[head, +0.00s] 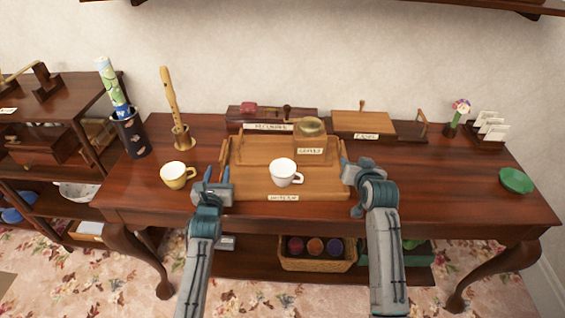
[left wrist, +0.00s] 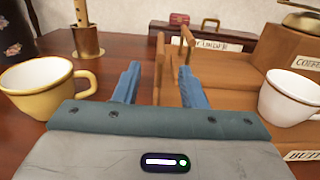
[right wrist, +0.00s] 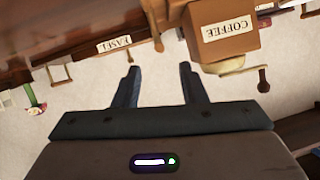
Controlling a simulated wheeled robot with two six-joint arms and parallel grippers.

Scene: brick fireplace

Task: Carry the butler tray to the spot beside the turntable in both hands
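The butler tray (head: 240,184) is a flat wooden tray with raised end handles, lying on the desk with a label on its front edge. It bears a white cup (head: 284,172) and a wooden coffee grinder (head: 311,142) labelled COFFEE. My left gripper (head: 213,180) is open at the tray's left end; in the left wrist view the end handle (left wrist: 170,72) shows between its fingers. My right gripper (head: 350,167) is open by the tray's right end; a wooden handle (right wrist: 154,25) shows beyond its fingertips. I cannot pick out a turntable.
A yellow cup (head: 176,175) stands close left of my left gripper. A recorder on a stand (head: 179,120) and a dark pot (head: 130,135) are behind it. Labelled boxes line the back. The desk (head: 450,185) is clear right of the tray, up to a green dish (head: 516,181).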

